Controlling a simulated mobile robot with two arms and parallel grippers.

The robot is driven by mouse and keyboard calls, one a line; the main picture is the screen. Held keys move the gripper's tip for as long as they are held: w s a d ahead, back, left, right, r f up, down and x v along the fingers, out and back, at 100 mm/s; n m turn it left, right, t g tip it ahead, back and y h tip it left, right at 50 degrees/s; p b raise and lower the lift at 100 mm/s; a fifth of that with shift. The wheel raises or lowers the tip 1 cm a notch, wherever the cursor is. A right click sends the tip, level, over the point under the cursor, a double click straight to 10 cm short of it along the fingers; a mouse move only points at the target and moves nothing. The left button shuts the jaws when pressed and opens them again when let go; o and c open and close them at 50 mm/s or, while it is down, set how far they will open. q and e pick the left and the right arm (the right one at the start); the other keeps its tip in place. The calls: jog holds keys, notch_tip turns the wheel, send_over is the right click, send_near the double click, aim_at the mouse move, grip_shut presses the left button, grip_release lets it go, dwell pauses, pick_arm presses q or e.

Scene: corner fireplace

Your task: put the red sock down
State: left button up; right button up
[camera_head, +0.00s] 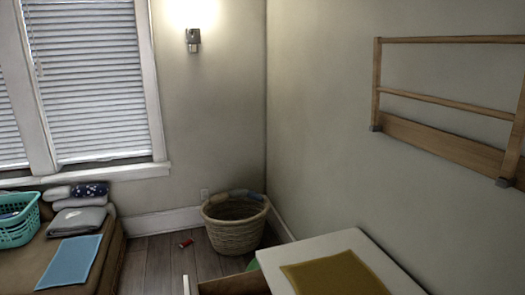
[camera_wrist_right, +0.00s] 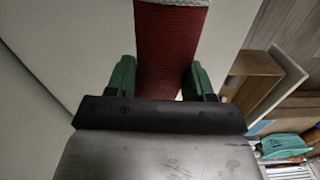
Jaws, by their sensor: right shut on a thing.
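The red sock (camera_wrist_right: 168,50), with a pale band at the top of the picture, is in the right wrist view. My right gripper (camera_wrist_right: 160,80) is shut on it, one green finger on each side. The sock reaches away from the fingers past the picture's top edge, so its far end is cut off. A pale flat surface shows behind it; I cannot tell whether the sock touches it. I cannot make out either gripper in the head view, and my left gripper is in no view.
A wicker basket (camera_head: 235,235) stands in the corner, with a small red thing (camera_head: 186,243) on the floor beside it. A white-topped unit (camera_head: 272,262) bears a mustard cloth (camera_head: 333,272). A teal laundry basket (camera_head: 18,230) and a blue cloth (camera_head: 70,262) are at left.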

jog(key=w+a+r+m, duration=0.1)
jog(key=w+a+r, duration=0.2)
jog(key=a+r, duration=0.2)
jog(key=w+a+r+m, duration=0.1)
jog(key=w+a+r, duration=0.2)
jog(key=a, duration=0.8)
jog(key=shift+w+a+r, duration=0.3)
jog(key=shift+a+r, duration=0.05)
jog(key=shift+r, duration=0.5)
jog(key=shift+f, duration=0.1)
